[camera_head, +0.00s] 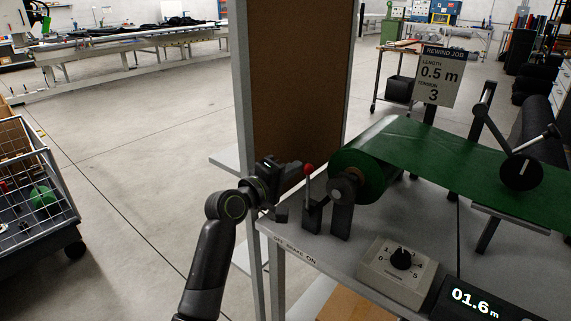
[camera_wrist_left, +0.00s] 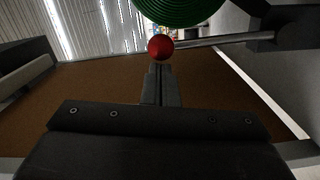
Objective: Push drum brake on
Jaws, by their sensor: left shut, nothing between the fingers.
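The drum brake is a short lever with a red ball knob (camera_head: 308,170) on a dark base (camera_head: 312,216), beside the green roll's near end. Its shaft looks close to upright in the head view. A label reading "OFF BRAKE ON" (camera_head: 294,250) runs along the bench edge below it. My left gripper (camera_head: 290,178) is shut and empty, just left of the knob. In the left wrist view the red knob (camera_wrist_left: 160,47) is centred ahead of the shut gripper (camera_wrist_left: 160,118). I cannot tell whether they touch. My right gripper is out of view.
A green roll (camera_head: 358,172) feeds a green sheet across the bench. A tension dial box (camera_head: 397,272) and a display (camera_head: 474,302) reading 01.6 m sit in front. A brown panel (camera_head: 293,80) stands behind my gripper. A wire cart (camera_head: 35,195) is at left.

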